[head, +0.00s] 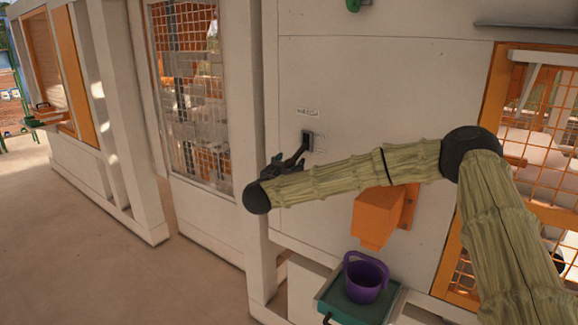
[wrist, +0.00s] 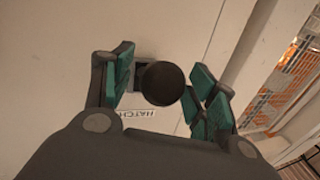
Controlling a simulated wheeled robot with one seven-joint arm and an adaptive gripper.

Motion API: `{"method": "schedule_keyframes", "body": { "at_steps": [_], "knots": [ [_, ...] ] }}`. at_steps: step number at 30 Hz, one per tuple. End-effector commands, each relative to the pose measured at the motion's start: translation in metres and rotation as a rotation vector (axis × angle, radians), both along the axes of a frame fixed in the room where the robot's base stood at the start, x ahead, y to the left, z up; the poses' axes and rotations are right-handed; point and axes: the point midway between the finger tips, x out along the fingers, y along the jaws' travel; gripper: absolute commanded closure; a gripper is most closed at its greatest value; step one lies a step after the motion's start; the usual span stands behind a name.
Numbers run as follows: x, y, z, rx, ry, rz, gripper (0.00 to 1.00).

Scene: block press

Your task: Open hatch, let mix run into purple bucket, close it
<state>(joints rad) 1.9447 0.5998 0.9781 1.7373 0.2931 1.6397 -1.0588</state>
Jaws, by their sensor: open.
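The hatch lever (head: 301,146) is dark and sticks out from the pale wall under a small label. In the wrist view its round black knob (wrist: 163,84) lies between the teal finger pads of my gripper (wrist: 160,78). My gripper is open, with a gap visible on the right side of the knob; contact on the left is unclear. In the head view my gripper (head: 277,166) is at the lever, partly hidden by my wrist. The purple bucket (head: 366,281) stands upright on a teal tray (head: 338,306) below the orange chute (head: 374,224). The bucket's inside is mostly dark.
The HATCH label (wrist: 136,116) appears upside down in the wrist view. A mesh-covered opening (head: 190,95) is left of the wall panel, and an orange-framed grille (head: 545,105) is at the right. Open floor (head: 90,230) lies at the left.

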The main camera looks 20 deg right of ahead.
Motion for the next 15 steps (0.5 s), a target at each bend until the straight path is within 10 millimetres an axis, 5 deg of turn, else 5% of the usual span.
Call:
{"method": "schedule_keyframes", "body": {
  "at_steps": [2, 10, 15],
  "knots": [
    [-0.0001, 0.0001, 0.0001, 0.000, 0.000, 0.000, 0.48],
    [-0.0002, 0.0002, 0.0000, 0.000, 0.000, 0.000, 0.97],
    [-0.0003, 0.0003, 0.0008, 0.001, 0.002, 0.000, 1.00]
  ]
}}
